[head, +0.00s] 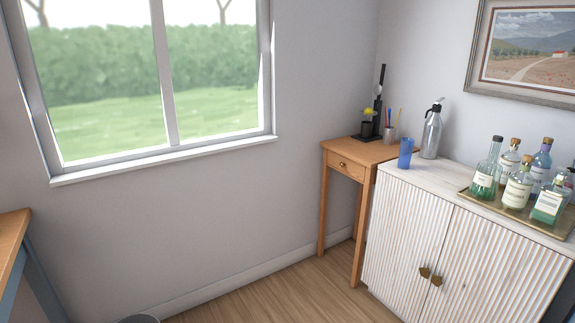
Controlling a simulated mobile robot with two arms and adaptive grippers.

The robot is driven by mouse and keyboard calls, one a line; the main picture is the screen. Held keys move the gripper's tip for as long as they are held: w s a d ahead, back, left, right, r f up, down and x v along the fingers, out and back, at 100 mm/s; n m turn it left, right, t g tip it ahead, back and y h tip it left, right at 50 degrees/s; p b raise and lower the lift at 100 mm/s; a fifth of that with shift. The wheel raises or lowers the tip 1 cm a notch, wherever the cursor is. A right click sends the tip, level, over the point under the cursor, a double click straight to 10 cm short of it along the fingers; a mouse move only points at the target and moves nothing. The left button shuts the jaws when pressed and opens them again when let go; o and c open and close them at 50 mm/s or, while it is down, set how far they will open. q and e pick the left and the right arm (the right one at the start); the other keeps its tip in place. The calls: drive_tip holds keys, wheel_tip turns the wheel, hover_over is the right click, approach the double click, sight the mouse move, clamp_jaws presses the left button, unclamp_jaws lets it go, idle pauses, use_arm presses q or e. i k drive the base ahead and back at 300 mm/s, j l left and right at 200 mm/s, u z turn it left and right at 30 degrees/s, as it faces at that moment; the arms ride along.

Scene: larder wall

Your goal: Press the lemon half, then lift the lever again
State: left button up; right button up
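A black lemon press (377,104) stands on the small wooden table in the corner. Its lever (382,78) points up, nearly upright. A yellow lemon half (369,112) sits on the press, above a dark cup (366,128); at this distance I cannot tell exactly how it is seated. Neither of my grippers is in view.
The wooden table (345,153) adjoins a white ribbed cabinet (410,235). A utensil pot (389,135), blue tumbler (405,155) and siphon bottle (432,132) stand near the press. A tray (487,203) holds several bottles. The wooden floor (290,295) before the table is clear.

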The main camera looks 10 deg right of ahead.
sight(379, 88)
drive_tip(key=i+z, duration=0.3)
drive_tip(key=z, duration=0.15)
drive_tip(key=i+j+z, duration=0.15)
drive_tip(key=z, duration=0.3)
drive_tip(key=i+j+z, duration=0.25)
drive_tip(key=z, duration=0.2)
drive_tip(key=i+j+z, duration=0.25)
drive_tip(key=z, duration=0.2)
drive_tip(key=i+j+z, duration=0.15)
drive_tip(key=j+z, duration=0.3)
